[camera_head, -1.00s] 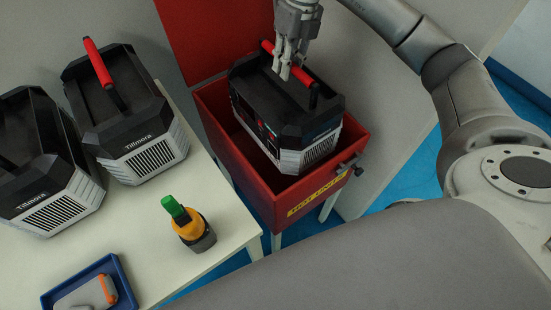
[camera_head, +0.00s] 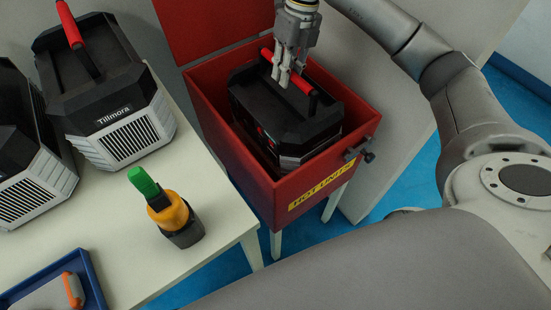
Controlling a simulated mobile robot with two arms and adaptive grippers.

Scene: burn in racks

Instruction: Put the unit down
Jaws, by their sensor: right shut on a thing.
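The unit (camera_head: 268,108), a black and grey box with a red and black top handle, sits low inside the red box (camera_head: 245,165) labelled "HOT UNITS". The box's walls hide most of its sides, and I cannot tell whether it touches the bottom. My right gripper (camera_head: 287,80) is over the unit, shut on its handle. The red lid (camera_head: 215,25) stands open behind the box. My left gripper is not in view.
Another Tillmora unit (camera_head: 105,90) and a partly visible one (camera_head: 30,165) stand on the white table (camera_head: 185,255). A latch (camera_head: 360,150) juts from the box's front.

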